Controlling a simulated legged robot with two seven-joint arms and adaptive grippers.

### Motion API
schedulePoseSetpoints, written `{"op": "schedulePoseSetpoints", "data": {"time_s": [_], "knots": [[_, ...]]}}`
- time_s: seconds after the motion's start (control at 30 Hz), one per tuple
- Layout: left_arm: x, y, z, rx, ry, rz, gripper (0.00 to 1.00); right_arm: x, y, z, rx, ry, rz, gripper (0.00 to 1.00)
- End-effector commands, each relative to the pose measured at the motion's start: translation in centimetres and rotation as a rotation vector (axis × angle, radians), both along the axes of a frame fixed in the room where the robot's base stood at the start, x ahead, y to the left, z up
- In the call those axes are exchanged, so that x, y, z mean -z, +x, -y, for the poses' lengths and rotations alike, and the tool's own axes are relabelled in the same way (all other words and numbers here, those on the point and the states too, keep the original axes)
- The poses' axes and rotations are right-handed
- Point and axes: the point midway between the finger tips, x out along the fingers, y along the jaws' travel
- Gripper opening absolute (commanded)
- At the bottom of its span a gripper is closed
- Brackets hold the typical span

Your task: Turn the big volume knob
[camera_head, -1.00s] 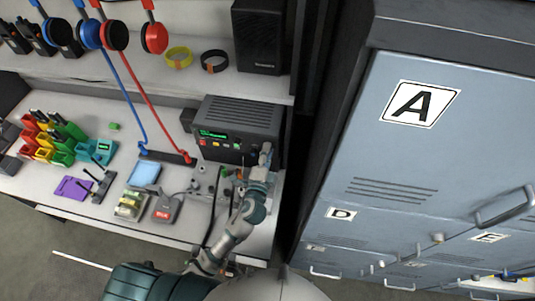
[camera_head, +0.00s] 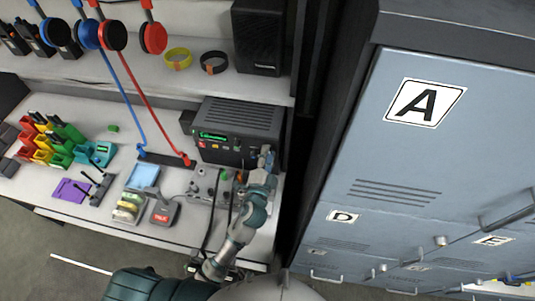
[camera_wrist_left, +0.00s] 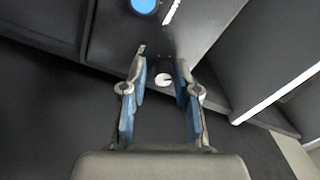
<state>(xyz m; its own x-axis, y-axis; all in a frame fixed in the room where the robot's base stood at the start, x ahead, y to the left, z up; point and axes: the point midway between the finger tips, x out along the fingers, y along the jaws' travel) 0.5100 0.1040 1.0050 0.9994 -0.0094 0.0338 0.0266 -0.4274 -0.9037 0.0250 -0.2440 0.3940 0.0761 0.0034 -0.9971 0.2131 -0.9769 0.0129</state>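The dark radio unit (camera_head: 238,128) stands at the right end of the white desk, with a green display and small coloured buttons on its front. My left gripper (camera_head: 266,158) is at the right end of that front; the arm covers part of it. In the left wrist view, my left gripper (camera_wrist_left: 163,82) is open and its two fingers point at the dark panel. A white round knob (camera_wrist_left: 164,79) with a dark line shows between the fingertips, with visible gaps to both. I cannot tell if it is the big volume knob. My right gripper is not in view.
A blue round part (camera_wrist_left: 144,5) shows above the knob in the left wrist view. A grey control panel (camera_head: 200,186) with cables lies before the radio. A black speaker (camera_head: 258,38) stands on the shelf above. Grey lockers (camera_head: 400,160) stand to the right.

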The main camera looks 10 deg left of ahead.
Motion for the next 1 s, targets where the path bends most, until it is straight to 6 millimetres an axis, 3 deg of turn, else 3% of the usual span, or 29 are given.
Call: {"op": "schedulePoseSetpoints", "data": {"time_s": [0.07,0.47,0.8,1.0], "knots": [[0.5,-0.1,0.0,0.001,0.001,-0.009,0.48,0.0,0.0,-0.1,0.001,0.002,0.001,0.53],[0.1,-0.9,0.0,0.000,0.000,-0.001,0.48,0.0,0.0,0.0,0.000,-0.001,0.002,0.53],[0.6,-8.1,0.0,0.000,-0.001,-0.007,0.48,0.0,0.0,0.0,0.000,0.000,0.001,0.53],[0.7,-11.1,0.0,0.000,0.000,-0.005,0.48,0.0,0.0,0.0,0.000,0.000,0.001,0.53]]}}
